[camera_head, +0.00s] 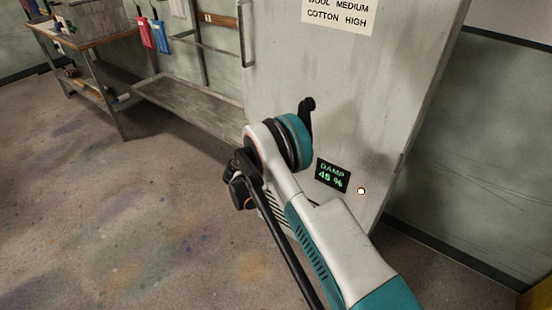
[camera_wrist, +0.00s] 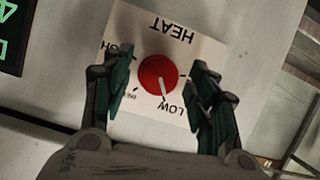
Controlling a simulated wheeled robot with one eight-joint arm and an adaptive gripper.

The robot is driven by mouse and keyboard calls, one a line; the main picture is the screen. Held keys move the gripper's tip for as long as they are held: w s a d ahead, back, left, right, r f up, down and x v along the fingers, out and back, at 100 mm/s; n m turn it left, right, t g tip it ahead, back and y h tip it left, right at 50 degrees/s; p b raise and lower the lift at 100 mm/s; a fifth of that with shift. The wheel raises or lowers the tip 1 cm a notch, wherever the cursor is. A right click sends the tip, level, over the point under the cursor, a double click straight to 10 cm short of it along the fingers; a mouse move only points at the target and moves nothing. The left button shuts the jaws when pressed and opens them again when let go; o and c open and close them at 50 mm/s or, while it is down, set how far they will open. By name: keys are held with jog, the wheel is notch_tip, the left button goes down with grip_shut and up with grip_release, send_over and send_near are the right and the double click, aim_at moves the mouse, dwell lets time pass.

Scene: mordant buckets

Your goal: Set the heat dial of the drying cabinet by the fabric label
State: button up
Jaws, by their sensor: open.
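The red heat dial (camera_wrist: 158,76) sits on a white plate (camera_wrist: 170,22) lettered HEAT, upside down in the wrist view. Its white pointer aims down in that picture, close to the LOW mark; smaller lettering to the left is partly hidden. My gripper (camera_wrist: 160,74) is open, with one finger on each side of the dial; I cannot tell whether either touches it. In the head view the drying cabinet (camera_head: 350,90) carries a chart (camera_head: 339,14) reading WOOL MEDIUM, COTTON HIGH, its top cut off. My arm hides the dial there. I see no fabric label.
A dark display (camera_head: 332,175) on the cabinet reads DAMP and a percentage, beside a small lit lamp (camera_head: 361,190). A cabinet handle (camera_head: 244,35) is at upper left. A rack with a shelf (camera_head: 195,107) and a workbench (camera_head: 95,42) stand left. The floor at left is clear.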

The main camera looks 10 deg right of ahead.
jog(key=c, duration=1.1)
jog(key=shift+o, duration=0.2)
jog(key=m+t+y, duration=0.1)
jog(key=m, duration=0.2)
jog(key=m+t+y, duration=0.1)
jog(key=m+t, duration=0.1)
jog(key=m, duration=0.1)
jog(key=m+t+y, duration=0.1)
jog(key=m+t, duration=0.1)
jog(key=m, duration=0.1)
jog(key=shift+s+d+f+m, duration=0.15)
jog(key=shift+s+d+m, duration=0.05)
jog(key=shift+m, duration=0.1)
